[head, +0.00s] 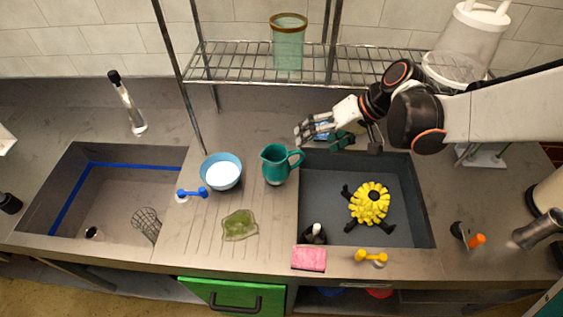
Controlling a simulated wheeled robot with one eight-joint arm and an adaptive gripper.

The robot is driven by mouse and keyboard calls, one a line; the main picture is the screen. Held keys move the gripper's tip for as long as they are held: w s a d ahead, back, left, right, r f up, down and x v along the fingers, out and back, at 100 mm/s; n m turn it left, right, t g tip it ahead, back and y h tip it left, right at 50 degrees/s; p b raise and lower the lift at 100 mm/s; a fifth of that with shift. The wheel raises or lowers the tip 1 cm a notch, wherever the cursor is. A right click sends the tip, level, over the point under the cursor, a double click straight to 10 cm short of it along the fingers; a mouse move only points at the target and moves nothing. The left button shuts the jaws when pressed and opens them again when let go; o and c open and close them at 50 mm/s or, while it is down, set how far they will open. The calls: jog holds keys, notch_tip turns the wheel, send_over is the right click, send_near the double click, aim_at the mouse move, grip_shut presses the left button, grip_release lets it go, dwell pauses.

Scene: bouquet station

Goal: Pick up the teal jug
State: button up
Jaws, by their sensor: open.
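The teal jug (276,167) stands upright on the grey counter between the two sinks, with its handle on the right side. My gripper (303,137) is open and empty, above and to the right of the jug in the picture, near the back left corner of the right sink. It appears apart from the jug. Nothing hides the jug's body or handle.
A blue bowl (222,172) stands close to the jug's left. A green dish (239,225) and pink sponge (309,259) lie in front. A yellow object (369,203) is in the right sink. A wire rack (254,64) rises behind, its post near the jug.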

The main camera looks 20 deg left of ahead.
aim_at(297, 152)
jog(key=x, duration=0.3)
jog(key=shift+a+f+b, duration=0.2)
jog(key=shift+f+b, duration=0.1)
jog(key=shift+b, duration=0.1)
jog(key=b+x, duration=0.2)
jog(key=x, duration=0.3)
jog(key=shift+s+f, duration=0.1)
jog(key=shift+s, duration=0.1)
jog(key=c, duration=1.5)
